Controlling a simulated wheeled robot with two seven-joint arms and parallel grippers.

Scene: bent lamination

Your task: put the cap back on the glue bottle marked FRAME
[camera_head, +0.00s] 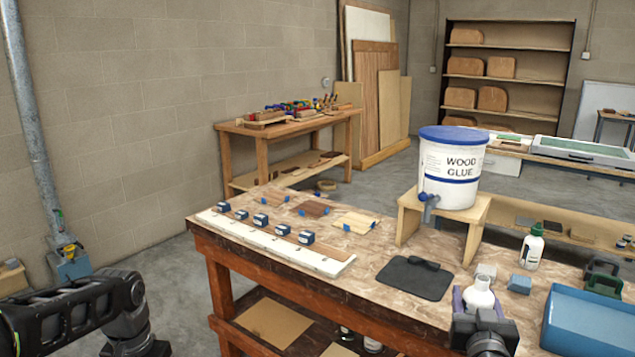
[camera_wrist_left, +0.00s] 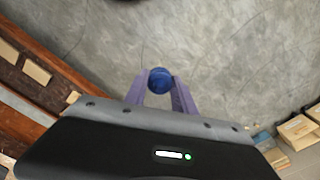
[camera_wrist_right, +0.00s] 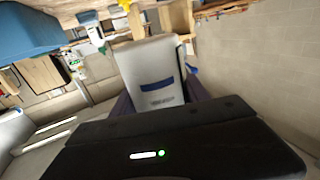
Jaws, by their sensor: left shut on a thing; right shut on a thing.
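A white bottle (camera_head: 479,291) shows in the head view at the front of the workbench, its narrow top bare of any cap. My right gripper (camera_wrist_right: 158,98) is shut on this bottle. The left gripper and cap are outside the head view.
The workbench (camera_head: 370,246) bears a wood glue bucket (camera_head: 453,185) on a wooden stand (camera_head: 479,210), a black mat (camera_head: 414,281), a green-capped bottle (camera_head: 532,250), small blocks (camera_head: 520,284) and a blue tray (camera_head: 590,322) at right. Open floor lies left of the bench.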

